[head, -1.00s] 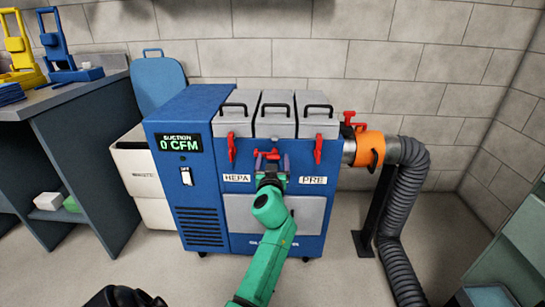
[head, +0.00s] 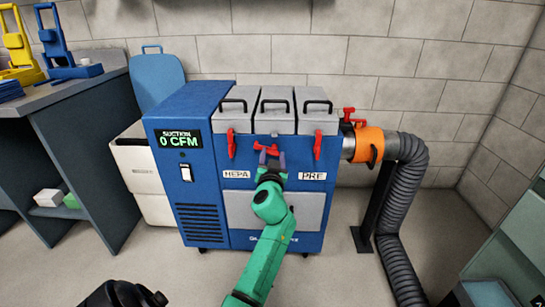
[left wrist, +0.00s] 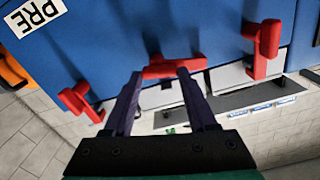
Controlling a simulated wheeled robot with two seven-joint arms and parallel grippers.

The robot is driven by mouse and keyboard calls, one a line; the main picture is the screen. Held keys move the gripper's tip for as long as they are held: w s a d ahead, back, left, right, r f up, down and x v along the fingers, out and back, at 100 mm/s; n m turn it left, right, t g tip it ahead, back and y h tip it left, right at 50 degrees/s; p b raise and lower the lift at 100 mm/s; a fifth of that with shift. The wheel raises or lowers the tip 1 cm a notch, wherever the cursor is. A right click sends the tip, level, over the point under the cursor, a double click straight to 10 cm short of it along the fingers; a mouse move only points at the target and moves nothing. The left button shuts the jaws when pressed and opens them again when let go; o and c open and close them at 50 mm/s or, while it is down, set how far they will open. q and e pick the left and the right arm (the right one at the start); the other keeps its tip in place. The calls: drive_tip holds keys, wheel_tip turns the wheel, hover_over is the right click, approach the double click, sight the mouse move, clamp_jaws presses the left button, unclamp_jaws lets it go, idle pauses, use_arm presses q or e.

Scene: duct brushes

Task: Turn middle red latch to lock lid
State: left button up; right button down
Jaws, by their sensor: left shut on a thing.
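The middle red latch (head: 266,148) is on the blue machine's front, below the middle grey lid (head: 276,122). It lies roughly sideways, while the left red latch (head: 231,143) and right red latch (head: 318,145) hang upright. My left gripper (head: 272,159) reaches up to the middle latch from below, its dark purple fingers shut on it. In the left wrist view the middle latch (left wrist: 172,68) shows at the tips of the fingers, which partly cover it.
The blue machine (head: 190,215) has a display reading 0 CFM. An orange collar (head: 368,142) and grey hose (head: 395,215) stand at its right. A white bin (head: 142,178) stands left, beside a grey workbench (head: 75,150). The floor in front is mostly clear.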

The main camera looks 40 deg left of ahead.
use_arm(q)
drive_tip(key=shift+m, duration=1.8)
drive_tip(key=shift+w+d+m+p, duration=0.1)
drive_tip(key=shift+m+p, duration=0.2)
drive_tip(key=shift+m, duration=1.5)
drive_tip(key=shift+r+m+p, duration=0.1)
drive_tip(key=shift+m+p, duration=0.2)
drive_tip(key=shift+m, duration=0.2)
drive_tip(key=m, duration=0.2)
drive_tip(key=shift+w+d+m+p, duration=0.1)
drive_tip(key=shift+m+p, duration=0.25)
drive_tip(key=shift+m, duration=0.05)
drive_tip(key=shift+m+p, duration=0.6)
drive_tip(key=shift+m, duration=1.5)
use_arm(e)
wheel_tip(320, 180, down, 8)
drive_tip(key=shift+w+d, duration=0.15)
drive_tip(key=shift+d, duration=0.25)
